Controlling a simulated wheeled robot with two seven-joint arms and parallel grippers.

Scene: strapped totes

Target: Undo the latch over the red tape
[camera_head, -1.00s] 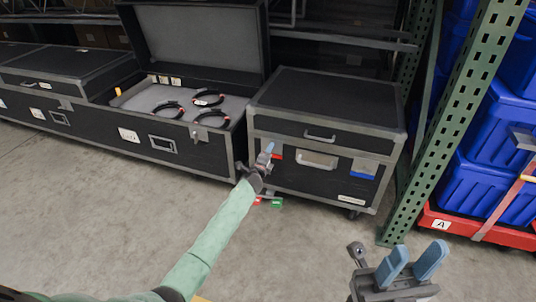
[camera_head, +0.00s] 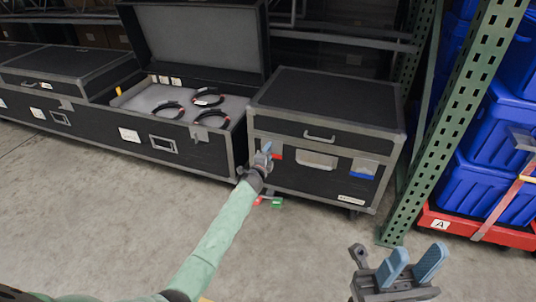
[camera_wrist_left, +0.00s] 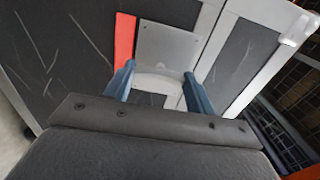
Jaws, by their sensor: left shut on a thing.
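A black case with grey metal edges (camera_head: 326,115) stands at centre right with its lid down. A strip of red tape (camera_head: 278,155) is on its front at the left; it also shows in the left wrist view (camera_wrist_left: 124,40). The grey latch plate (camera_wrist_left: 167,45) is just right of that tape. My left gripper (camera_head: 266,149) is at this latch and hides much of it in the head view. In the left wrist view its blue fingers (camera_wrist_left: 158,76) are shut on the latch's pale lower part, one on each side. My right gripper (camera_head: 415,260) is open and empty over the floor.
Another latch (camera_head: 365,166) with blue tape is on the case's right front, with a handle plate (camera_head: 317,160) between. An open long case (camera_head: 200,155) with black rings stands left. A green perforated post (camera_head: 455,110) and blue totes (camera_head: 497,130) are right.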

